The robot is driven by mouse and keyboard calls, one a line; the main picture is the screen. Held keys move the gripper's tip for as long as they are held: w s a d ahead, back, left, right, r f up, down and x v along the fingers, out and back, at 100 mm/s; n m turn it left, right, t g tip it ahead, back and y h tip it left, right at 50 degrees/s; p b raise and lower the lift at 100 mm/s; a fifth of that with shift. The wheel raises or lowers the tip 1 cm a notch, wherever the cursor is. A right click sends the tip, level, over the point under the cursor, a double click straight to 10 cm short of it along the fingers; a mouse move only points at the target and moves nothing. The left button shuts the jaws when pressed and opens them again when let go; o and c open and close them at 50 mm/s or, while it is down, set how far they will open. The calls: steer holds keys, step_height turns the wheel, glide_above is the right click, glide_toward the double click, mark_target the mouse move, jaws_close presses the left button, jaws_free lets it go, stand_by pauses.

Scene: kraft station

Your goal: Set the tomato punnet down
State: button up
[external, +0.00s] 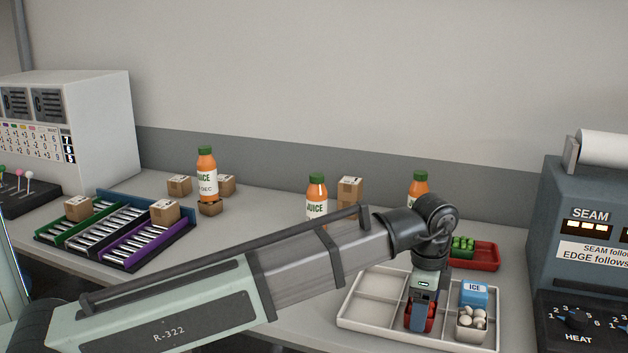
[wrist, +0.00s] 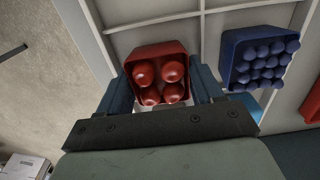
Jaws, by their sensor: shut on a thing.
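The tomato punnet (wrist: 150,52) is red and holds several round red tomatoes. It sits between the fingers of my gripper (wrist: 162,92), which is shut on it. In the external view my gripper (external: 421,318) points down over the front middle of the white divided tray (external: 358,322), and a little red of the punnet shows at its fingers. The punnet is low over or in a front compartment; I cannot tell whether its base touches the tray floor.
A punnet of white round items (external: 471,322) and a blue ICE pack (external: 474,292) stand at the tray's right. The wrist view shows a dark blue punnet (wrist: 258,62) nearby. A red tray (external: 486,256) with green items, and juice bottles (external: 317,200), stand behind. Left compartments look empty.

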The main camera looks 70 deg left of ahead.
steer(key=shift+f, duration=0.25)
steer(key=o, duration=0.8)
steer(key=shift+r, duration=0.1)
step_height(320, 180, up, 12)
steer(key=shift+r, duration=0.1)
stand_by(0.5)
